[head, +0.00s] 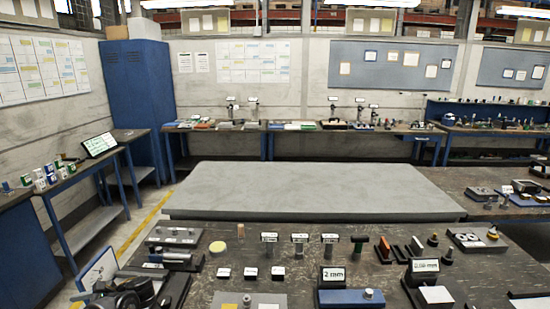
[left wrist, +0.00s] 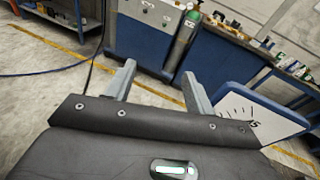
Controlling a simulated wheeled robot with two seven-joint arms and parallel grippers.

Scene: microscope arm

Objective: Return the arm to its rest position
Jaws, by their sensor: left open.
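A white dial plate with a blue edge and black tick marks (head: 98,268) stands tilted at the front left of the near bench. It also shows at the right of the left wrist view (left wrist: 262,118), beside and apart from the jaws. Dark rounded parts (head: 125,296) sit just right of the dial in the head view; I cannot tell whether they are the microscope arm or part of mine. My left gripper (left wrist: 158,70) is open, with nothing between its fingers. My right gripper is not in view.
The near bench holds small labelled posts (head: 300,243), a blue block marked 2 mm (head: 345,298) and several dark blocks. A bare grey slab (head: 310,190) lies behind. The left wrist view shows a gas cylinder (left wrist: 184,42), a blue cabinet (left wrist: 150,38) and open floor.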

